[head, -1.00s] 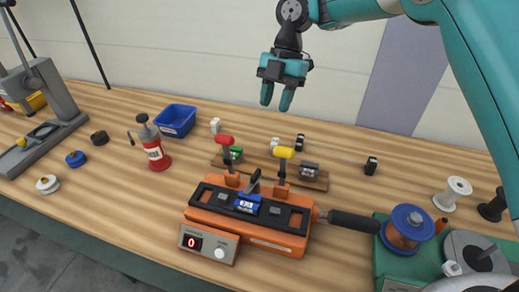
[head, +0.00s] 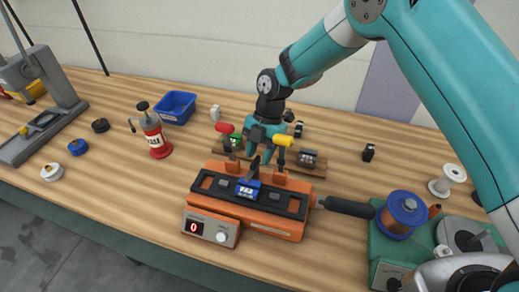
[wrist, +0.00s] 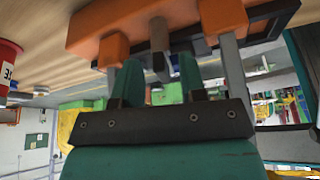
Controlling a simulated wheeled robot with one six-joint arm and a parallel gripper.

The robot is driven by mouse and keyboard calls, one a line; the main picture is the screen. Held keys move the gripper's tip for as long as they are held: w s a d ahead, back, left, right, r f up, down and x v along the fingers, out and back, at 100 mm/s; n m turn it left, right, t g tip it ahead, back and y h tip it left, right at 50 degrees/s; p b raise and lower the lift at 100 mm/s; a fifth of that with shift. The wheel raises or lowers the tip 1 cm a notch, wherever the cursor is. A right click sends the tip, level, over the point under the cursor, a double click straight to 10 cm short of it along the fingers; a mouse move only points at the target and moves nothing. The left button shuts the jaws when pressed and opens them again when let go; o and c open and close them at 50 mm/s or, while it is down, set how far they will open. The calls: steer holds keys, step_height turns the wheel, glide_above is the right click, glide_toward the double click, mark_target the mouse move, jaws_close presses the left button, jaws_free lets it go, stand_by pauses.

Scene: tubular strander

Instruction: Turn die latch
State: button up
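The orange machine (head: 285,228) sits on the wooden table in the head view, with a black top and a blue die block (head: 247,189) in its middle. A dark lever, which looks like the die latch (head: 254,168), stands tilted above the blue block. My gripper (head: 262,155) is just behind and above the machine, fingers pointing down. In the wrist view my gripper (wrist: 158,80) is open, and the grey latch lever (wrist: 158,45) shows between its two fingers with gaps on both sides. I cannot tell whether the lever is really between them in depth.
A wooden rack of dies (head: 318,171) lies behind the machine. A blue spool (head: 402,210) is right.

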steer(key=shift+f, duration=0.15)
jaws_close()
steer(key=shift+f+m+b, duration=0.15)
steer(key=shift+m+b, duration=0.35)
steer(key=shift+b, duration=0.1)
steer(key=shift+s+r, duration=0.1)
steer(key=shift+r, duration=0.1)
jaws_free()
